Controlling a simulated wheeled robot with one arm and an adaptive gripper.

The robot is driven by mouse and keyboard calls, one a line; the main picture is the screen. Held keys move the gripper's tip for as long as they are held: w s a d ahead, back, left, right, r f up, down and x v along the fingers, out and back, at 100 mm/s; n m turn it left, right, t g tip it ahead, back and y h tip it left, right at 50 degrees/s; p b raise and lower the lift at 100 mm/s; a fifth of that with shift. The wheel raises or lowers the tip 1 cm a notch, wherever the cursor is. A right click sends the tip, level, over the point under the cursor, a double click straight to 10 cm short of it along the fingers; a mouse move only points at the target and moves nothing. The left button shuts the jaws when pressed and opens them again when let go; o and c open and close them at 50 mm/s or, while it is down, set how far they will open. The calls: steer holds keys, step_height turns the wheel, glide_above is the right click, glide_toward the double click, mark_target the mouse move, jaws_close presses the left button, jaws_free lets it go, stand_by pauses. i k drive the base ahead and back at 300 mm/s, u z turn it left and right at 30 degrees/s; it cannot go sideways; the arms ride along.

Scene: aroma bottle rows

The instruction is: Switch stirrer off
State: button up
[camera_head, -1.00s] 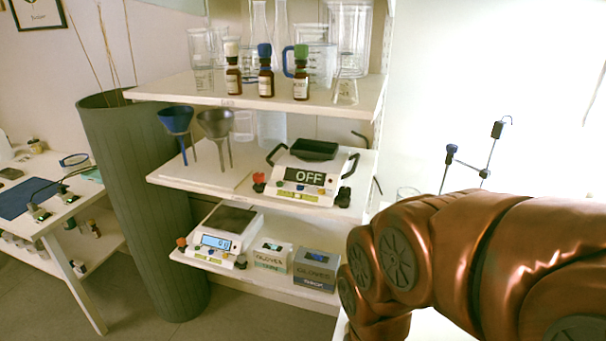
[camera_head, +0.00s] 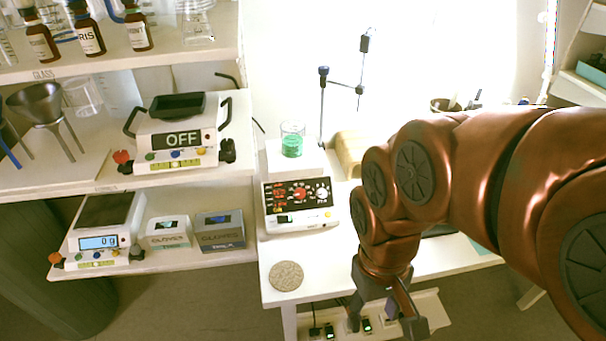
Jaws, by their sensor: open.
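The panel's switch positions are too small to read.
A round speckled disc (camera_head: 286,276) lies on the table in front of the stirrer. A metal stand (camera_head: 321,105) is behind it. Left shelves hold a device reading OFF (camera_head: 176,140), a scale (camera_head: 99,230) and glove boxes (camera_head: 219,232). My arm hides the table's right part.

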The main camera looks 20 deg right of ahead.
mark_target(282, 218)
steer(key=z, duration=0.55)
steer(key=k, duration=1.3)
steer(key=z, duration=0.4)
steer(key=i, duration=0.2)
steer(key=u, duration=1.2)
steer(key=i, duration=1)
steer(key=u, duration=0.8)
